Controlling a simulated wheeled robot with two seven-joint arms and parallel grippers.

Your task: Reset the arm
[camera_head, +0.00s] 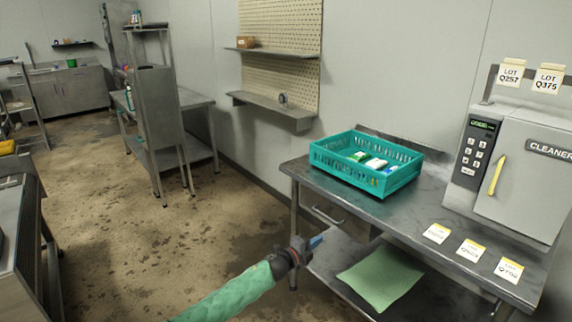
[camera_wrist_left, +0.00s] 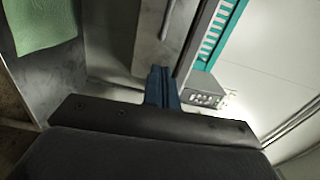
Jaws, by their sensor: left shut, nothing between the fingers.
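My left arm, in a green sleeve, comes in from the bottom of the head view. My left gripper (camera_head: 314,242) is shut and empty, in front of the steel table's front edge, at about drawer height. In the left wrist view its blue fingers (camera_wrist_left: 162,88) are together with nothing between them. My right gripper is not in either view.
A steel table (camera_head: 390,208) holds a teal basket (camera_head: 345,171) with several small packs, and the cleaner autoclave (camera_head: 525,170), its door shut. Several lot cards (camera_head: 471,250) lie in front. A green cloth (camera_head: 381,277) lies on the lower shelf. The floor at left is open.

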